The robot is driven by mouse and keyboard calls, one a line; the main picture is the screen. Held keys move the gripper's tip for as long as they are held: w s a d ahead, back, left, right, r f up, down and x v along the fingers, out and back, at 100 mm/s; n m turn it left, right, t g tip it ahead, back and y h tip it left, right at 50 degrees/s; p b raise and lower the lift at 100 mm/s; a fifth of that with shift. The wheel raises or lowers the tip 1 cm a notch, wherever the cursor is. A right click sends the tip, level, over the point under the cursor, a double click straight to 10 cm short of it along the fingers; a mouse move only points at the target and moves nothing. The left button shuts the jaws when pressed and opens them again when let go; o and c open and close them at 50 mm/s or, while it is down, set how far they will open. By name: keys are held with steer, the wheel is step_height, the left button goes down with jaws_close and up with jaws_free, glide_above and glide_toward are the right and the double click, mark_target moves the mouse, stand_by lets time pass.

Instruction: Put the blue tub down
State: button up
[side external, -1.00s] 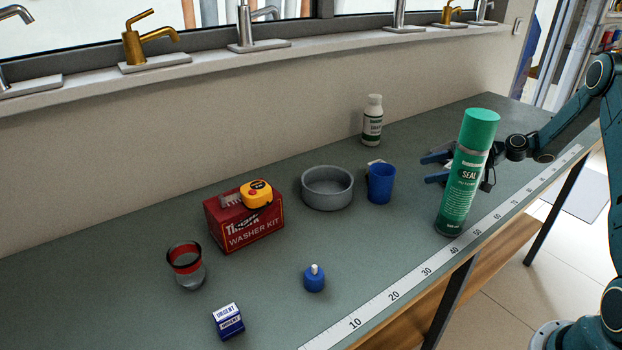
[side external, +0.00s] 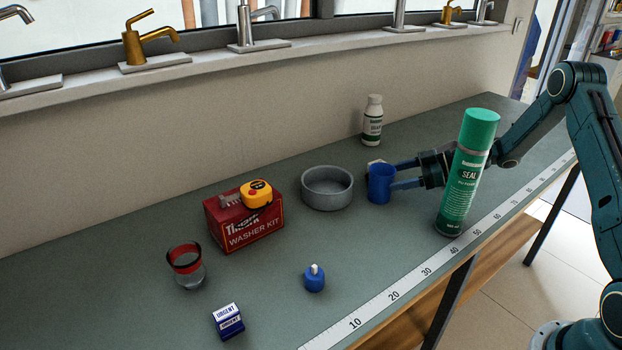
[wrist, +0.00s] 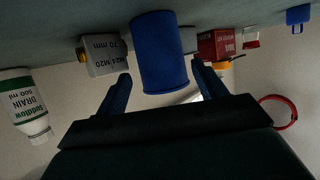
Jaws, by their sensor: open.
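The blue tub (side external: 380,186) stands upright on the grey-green bench, just right of a grey round dish. It also shows in the wrist view (wrist: 160,50), where the picture is upside down and the bench is at the top. My gripper (side external: 394,176) is open at the tub, with one finger on each side of it. In the wrist view the fingers of my gripper (wrist: 160,74) are spread wide, with visible gaps between them and the tub. The far fingertip is partly hidden in the side view.
A green SEAL can (side external: 462,175) stands in front of my wrist. The grey dish (side external: 327,200) and a grey block (wrist: 103,57) are close to the tub. A white bottle (side external: 372,122) stands behind. A red washer kit box (side external: 245,228) is further left.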

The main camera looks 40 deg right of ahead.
mark_target(381, 180)
steer(key=shift+x, duration=2.65)
steer(key=shift+s+f, duration=0.1)
steer(key=c, duration=0.8)
step_height(381, 180, up, 20)
steer(key=shift+r, duration=0.1)
